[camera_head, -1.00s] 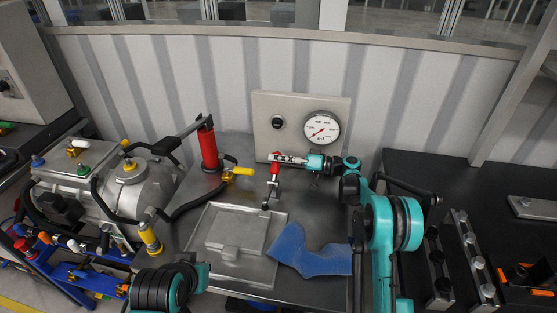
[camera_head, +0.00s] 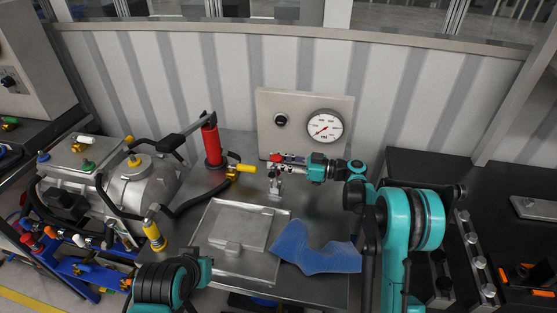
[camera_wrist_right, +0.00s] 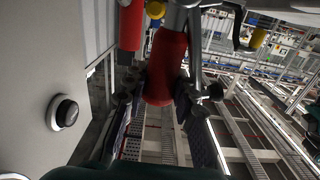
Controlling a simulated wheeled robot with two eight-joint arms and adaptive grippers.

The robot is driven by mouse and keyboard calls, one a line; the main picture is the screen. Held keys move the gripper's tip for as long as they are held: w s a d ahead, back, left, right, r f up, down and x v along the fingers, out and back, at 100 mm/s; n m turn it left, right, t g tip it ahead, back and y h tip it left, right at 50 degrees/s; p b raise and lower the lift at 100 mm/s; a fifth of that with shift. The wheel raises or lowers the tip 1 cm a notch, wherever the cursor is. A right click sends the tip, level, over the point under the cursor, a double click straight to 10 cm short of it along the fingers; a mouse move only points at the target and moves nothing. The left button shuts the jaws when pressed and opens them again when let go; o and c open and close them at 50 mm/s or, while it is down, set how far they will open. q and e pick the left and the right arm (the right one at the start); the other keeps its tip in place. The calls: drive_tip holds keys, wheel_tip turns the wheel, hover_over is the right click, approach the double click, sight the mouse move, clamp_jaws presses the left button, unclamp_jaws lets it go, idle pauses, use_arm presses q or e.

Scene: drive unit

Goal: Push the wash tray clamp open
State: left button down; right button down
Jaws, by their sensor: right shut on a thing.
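The wash tray (camera_head: 208,262) lies flat on the metal bench. The toggle clamp (camera_head: 275,186) stands at its back right edge, and its red handle (camera_head: 277,157) is at the top. My right gripper (camera_head: 280,159) reaches in from the right and is shut on the red handle. In the right wrist view the red handle (camera_wrist_right: 165,68) sits between the two dark fingers (camera_wrist_right: 160,92). Much of the handle is hidden by the fingers in the head view. My left arm shows at the bottom left, but its fingers are out of view.
A gauge panel (camera_head: 300,105) stands close behind my right gripper. A blue cloth (camera_head: 315,250) lies by the tray. A grey pump unit (camera_head: 130,185) fills the left.

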drive_tip(key=shift+s+a+n, duration=0.1)
drive_tip(key=shift+s+n, duration=0.15)
drive_tip(key=shift+n, duration=0.15)
drive_tip(key=shift+f, duration=0.15)
drive_tip(key=c, duration=1.2)
unclamp_jaws()
drive_tip(key=shift+s+a, duration=0.1)
drive_tip(key=shift+d+f, duration=0.1)
drive_tip(key=shift+d, duration=0.6)
drive_tip(key=d, duration=0.3)
drive_tip(key=s+d, duration=0.1)
drive_tip(key=d, duration=0.2)
drive_tip(key=shift+s+d, duration=0.15)
drive_tip(key=shift+d, duration=0.2)
drive_tip(key=shift+r, duration=0.2)
